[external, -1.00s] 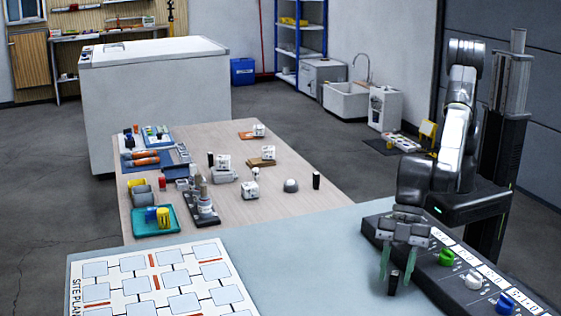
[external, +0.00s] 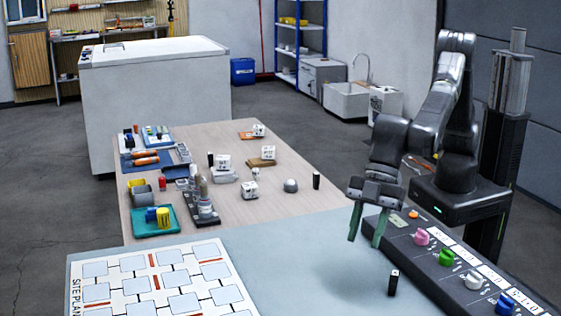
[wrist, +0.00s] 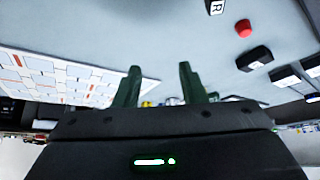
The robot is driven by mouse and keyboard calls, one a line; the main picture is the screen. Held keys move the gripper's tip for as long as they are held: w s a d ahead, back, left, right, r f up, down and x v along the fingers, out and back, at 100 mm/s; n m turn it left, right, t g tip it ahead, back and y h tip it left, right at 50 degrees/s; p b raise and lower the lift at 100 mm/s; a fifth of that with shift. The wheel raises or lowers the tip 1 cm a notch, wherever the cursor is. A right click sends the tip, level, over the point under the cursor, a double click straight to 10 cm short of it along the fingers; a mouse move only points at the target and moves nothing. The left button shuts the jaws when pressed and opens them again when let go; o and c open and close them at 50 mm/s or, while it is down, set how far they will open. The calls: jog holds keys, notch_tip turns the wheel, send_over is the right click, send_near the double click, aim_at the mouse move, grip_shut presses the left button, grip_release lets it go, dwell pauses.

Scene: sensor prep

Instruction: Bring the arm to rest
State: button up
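My gripper (external: 366,238) hangs above the pale blue-grey table in the external view, left of the dark knob panel. Its two green fingers are apart with nothing between them, and they also show apart in the wrist view (wrist: 159,72). My arm is bent, with its upper links raised and the hand reaching out to the left.
The dark panel (external: 440,277) with several coloured knobs lies along the right. A white site plan board (external: 132,250) lies at the front left. A wooden table (external: 285,218) behind holds cubes, trays and small parts. Pale table surface between board and panel is mostly clear.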

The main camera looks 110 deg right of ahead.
jog(key=w+d+m+h, duration=0.1)
jog(key=w+d+m, duration=0.3)
jog(key=d, duration=0.6)
jog(key=w+d+f+m+t+h, duration=0.1)
jog(key=w+d+m+h, duration=0.1)
jog(key=w+d, duration=0.7)
jog(key=w+d+m+h, duration=0.1)
jog(key=w+d+m, duration=0.2)
jog(key=d, duration=0.9)
jog(key=d+f+m+g+h+p, duration=0.1)
jog(key=d+m+h, duration=0.3)
jog(key=d, duration=3.2)
jog(key=m, duration=0.4)
jog(key=shift+f, duration=0.3)
jog(key=shift+s+d, duration=0.1)
